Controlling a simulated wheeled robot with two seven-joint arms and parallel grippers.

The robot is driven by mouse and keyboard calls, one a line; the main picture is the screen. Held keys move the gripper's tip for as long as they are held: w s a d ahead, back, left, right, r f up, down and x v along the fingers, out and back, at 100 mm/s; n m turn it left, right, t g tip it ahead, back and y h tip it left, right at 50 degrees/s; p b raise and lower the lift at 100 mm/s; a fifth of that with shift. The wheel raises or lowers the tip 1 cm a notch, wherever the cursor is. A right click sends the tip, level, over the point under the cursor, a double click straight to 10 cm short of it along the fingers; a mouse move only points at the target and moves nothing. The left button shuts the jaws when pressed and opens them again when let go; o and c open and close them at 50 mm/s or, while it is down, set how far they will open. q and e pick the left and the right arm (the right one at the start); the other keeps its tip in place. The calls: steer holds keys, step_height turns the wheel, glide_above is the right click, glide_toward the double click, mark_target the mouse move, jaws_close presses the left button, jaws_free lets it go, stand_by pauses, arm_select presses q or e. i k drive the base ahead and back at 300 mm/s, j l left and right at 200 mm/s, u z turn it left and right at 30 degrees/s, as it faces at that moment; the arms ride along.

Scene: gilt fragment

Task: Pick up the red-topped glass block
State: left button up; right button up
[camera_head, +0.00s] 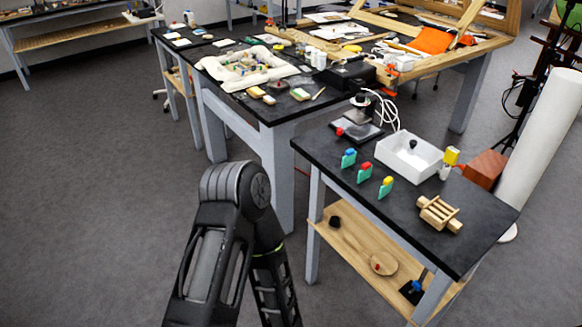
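The red-topped glass block (365,172) stands on the small black-topped table (330,150) at the right. It has a greenish, glassy body and a red top. It stands between a similar blue-topped block (348,158) and a yellow-topped block (386,188), in a slanting row with gaps between them. One of my arms shows at the bottom centre, bent at the joint, well to the left of the small table. No fingertips of either gripper are in view.
A white open box (408,157) is behind the blocks. A wooden rack (439,213) lies to their right. A dark stand (360,118) is at the table's back left. A lower wooden shelf (350,243) holds small items. A larger cluttered table (270,112) stands behind.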

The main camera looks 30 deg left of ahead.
mark_target(366, 173)
steer(key=u, duration=0.6)
steer(key=i+l, duration=0.2)
steer(key=i, duration=0.2)
steer(key=i+l, duration=0.2)
steer(key=i, duration=0.25)
